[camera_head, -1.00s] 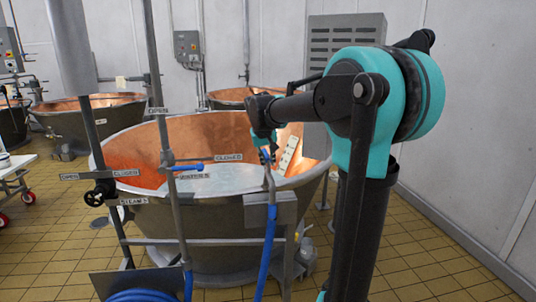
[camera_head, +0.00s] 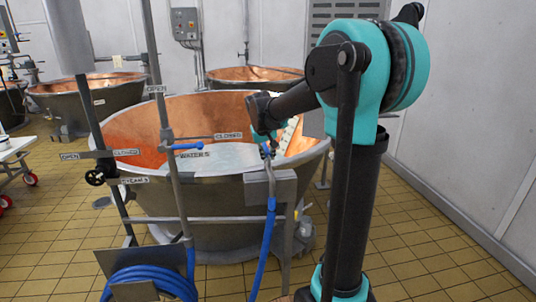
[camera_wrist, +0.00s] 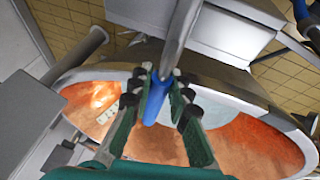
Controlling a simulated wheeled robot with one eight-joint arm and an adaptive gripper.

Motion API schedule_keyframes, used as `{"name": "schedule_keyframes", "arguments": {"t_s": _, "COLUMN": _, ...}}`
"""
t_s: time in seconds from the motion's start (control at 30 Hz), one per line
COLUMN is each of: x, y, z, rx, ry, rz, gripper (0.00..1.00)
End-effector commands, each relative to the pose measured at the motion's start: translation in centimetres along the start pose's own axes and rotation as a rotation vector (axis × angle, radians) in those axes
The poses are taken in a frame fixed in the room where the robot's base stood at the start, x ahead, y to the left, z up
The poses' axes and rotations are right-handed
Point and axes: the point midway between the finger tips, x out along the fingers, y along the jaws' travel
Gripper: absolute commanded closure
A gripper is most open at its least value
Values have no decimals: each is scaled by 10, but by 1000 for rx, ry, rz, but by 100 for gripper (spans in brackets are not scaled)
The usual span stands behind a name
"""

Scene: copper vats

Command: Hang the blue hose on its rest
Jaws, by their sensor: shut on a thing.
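The blue hose (camera_head: 267,235) hangs down in front of the large copper vat. A metal pipe nozzle (camera_head: 271,180) rises from its upper end towards my gripper (camera_head: 266,146). In the wrist view, my gripper (camera_wrist: 160,92) is shut on a blue grip of the hose (camera_wrist: 156,100), with a grey metal rod (camera_wrist: 180,35) running up from it. A grey box-shaped bracket (camera_head: 284,185) on a post stands right beside the nozzle. I cannot tell whether the nozzle touches it, or whether this bracket is the rest.
The copper vat (camera_head: 118,138) with pale liquid lies behind the gripper. A pipe frame with a blue-handled valve (camera_head: 186,146) stands left of it. A blue hose coil (camera_head: 150,281) hangs at the lower left. Tiled floor (camera_head: 430,245) is clear to the right.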

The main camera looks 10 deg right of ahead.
Motion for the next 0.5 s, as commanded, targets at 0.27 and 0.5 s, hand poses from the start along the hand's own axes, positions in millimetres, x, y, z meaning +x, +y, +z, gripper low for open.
{"name": "schedule_keyframes", "arguments": {"t_s": 0.27, "x": 0, "y": 0, "z": 0, "rx": 0, "ry": 0, "rz": 0, "gripper": 100}}
{"name": "schedule_keyframes", "arguments": {"t_s": 0.5, "x": 3, "y": -1, "z": 1, "rx": 0, "ry": 0, "rz": 0, "gripper": 100}}
